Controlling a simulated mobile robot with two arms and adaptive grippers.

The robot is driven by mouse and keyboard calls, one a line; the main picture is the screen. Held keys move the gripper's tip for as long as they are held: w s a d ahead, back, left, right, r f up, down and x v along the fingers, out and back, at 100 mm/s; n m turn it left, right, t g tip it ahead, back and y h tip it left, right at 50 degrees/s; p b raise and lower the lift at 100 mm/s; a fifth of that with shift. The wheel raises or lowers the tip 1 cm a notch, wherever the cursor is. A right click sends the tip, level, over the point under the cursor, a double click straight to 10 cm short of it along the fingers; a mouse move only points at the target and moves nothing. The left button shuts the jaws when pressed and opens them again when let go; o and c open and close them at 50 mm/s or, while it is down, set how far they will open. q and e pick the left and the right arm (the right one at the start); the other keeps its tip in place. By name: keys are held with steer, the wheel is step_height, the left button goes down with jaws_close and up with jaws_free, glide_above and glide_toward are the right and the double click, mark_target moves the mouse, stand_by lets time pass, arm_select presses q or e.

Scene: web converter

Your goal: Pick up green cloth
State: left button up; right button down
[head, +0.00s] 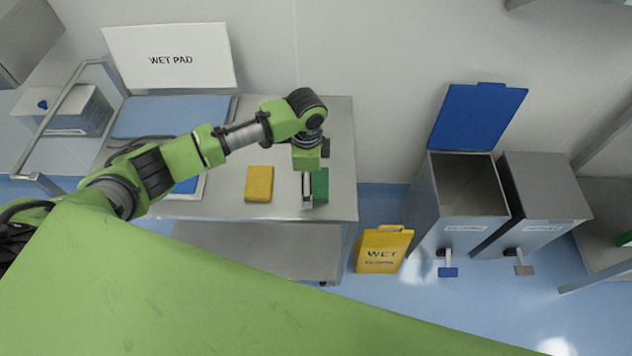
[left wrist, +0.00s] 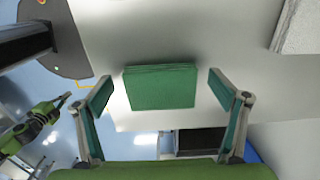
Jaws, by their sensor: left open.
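The green cloth (head: 321,186) lies folded on the steel table (head: 340,128), near its right end. In the left wrist view the green cloth (left wrist: 160,87) is a flat folded rectangle between my open fingers. My left gripper (head: 307,200) points down over the cloth and partly hides it in the head view. In the left wrist view my left gripper (left wrist: 160,100) has its fingers spread wide, one on each side of the cloth with a gap to each. I cannot tell how high the fingertips are above the table.
A yellow cloth (head: 259,184) lies left of the green one. A WET PAD sign (head: 170,58) stands behind a blue pad (head: 168,117). A yellow WET sign (head: 382,250) stands on the floor by an open bin (head: 468,188) with a blue lid. A closed grey bin (head: 546,180) is beside it.

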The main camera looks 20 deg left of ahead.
arm_select(q)
steer(key=c, duration=1.1)
steer(key=shift+o, duration=0.2)
steer(key=shift+r, duration=0.45)
step_height(320, 180, up, 2)
steer(key=shift+r, duration=0.15)
steer(key=s+d+r, duration=0.1)
steer(key=s+d+r+b, duration=0.1)
steer(key=r, duration=0.1)
steer(key=s+d+r, duration=0.1)
steer(key=r, duration=0.1)
steer(key=shift+d, duration=0.2)
steer(key=s+d+r+b, duration=0.1)
steer(key=s+d+r, duration=0.4)
steer(key=s+d, duration=0.1)
steer(key=shift+s+d+b, duration=0.3)
steer(key=shift+s, duration=0.15)
